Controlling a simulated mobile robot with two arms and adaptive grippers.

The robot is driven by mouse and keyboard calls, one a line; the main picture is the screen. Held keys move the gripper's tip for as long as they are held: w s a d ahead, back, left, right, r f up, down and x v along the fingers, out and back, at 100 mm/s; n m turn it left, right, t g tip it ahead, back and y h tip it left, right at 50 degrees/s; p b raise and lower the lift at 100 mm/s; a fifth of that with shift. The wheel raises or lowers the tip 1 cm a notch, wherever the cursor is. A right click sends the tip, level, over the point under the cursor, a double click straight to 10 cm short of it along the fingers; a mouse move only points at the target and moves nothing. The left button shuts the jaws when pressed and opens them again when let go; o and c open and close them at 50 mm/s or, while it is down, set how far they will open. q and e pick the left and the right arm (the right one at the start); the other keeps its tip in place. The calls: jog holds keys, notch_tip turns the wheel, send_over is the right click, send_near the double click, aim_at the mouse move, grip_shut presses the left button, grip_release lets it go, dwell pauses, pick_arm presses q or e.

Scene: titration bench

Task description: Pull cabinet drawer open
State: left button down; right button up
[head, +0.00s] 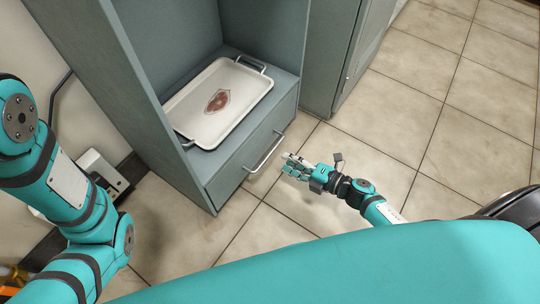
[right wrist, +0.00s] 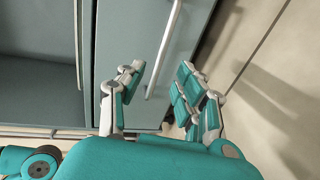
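The grey-blue cabinet (head: 185,120) has a drawer (head: 232,172) at its bottom, which looks shut. A silver bar handle (head: 265,152) runs across the drawer front. My right gripper (head: 288,164) is just right of the handle in the head view, with a small gap between them. In the right wrist view my right gripper (right wrist: 161,75) is open, and the handle (right wrist: 163,55) shows between its spread fingers, beyond them. Nothing is held. My left arm comes in at the left of the head view; its gripper is out of view.
A white tray (head: 190,112) with a reddish-brown mark sits on the open shelf above the drawer. Another grey cabinet (head: 335,55) stands to the right. The tiled floor (head: 455,120) in front and to the right is clear. A white device (head: 103,170) is by the wall at left.

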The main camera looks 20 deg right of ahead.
aim_at(270, 152)
jog(key=b+x, duration=0.2)
jog(key=x, duration=0.6)
jog(key=shift+b, duration=0.3)
jog(key=shift+c, duration=0.2)
grip_shut()
